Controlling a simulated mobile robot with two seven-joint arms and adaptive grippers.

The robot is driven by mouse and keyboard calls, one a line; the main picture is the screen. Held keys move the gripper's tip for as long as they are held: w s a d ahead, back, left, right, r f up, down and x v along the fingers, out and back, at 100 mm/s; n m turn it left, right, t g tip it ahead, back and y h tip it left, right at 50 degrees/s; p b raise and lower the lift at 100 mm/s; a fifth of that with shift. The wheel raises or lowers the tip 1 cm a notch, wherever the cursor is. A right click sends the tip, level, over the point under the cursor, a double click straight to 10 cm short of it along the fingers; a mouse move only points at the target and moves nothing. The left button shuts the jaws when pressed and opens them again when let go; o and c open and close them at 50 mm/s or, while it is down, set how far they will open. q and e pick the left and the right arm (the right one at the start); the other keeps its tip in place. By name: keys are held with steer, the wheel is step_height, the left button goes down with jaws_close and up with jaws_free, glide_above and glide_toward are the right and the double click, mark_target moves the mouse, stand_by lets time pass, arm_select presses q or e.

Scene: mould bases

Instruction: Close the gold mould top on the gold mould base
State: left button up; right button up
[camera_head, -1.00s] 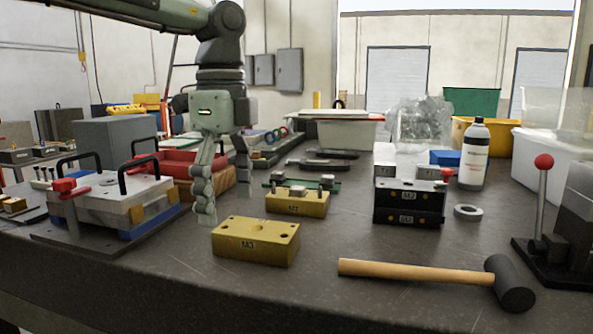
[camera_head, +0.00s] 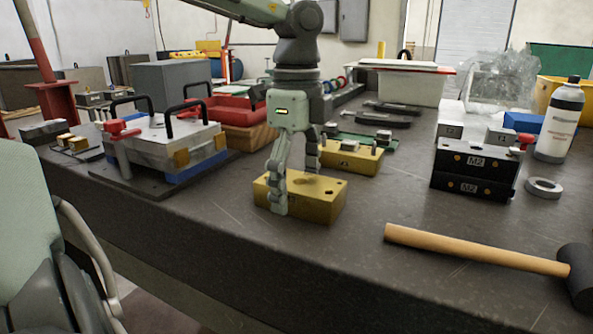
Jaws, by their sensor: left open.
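The gold mould top (camera_head: 325,201) is the nearer gold block, lying flat on the bench, with holes in its upper face. The gold mould base (camera_head: 352,161) is the block behind it to the right, with small upright posts on top. My left gripper (camera_head: 296,187) is open and points down at the mould top. One finger hangs in front of the block's near face and hides part of it. The other finger is at the far side. I cannot tell whether either finger touches the block. My right gripper is not in view.
A wooden-handled mallet (camera_head: 475,250) lies at the front right. A black M2 mould (camera_head: 472,172), a grey ring (camera_head: 543,188) and a bottle (camera_head: 559,120) stand to the right. A large mould with black handles (camera_head: 165,140) stands left. The bench front edge is close to the mould top.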

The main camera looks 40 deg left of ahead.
arm_select(q)
steer(key=shift+c, duration=0.4)
steer(key=shift+r, duration=0.1)
jaws_close()
steer(key=shift+r+p, duration=0.55)
steer(key=shift+r, duration=0.95)
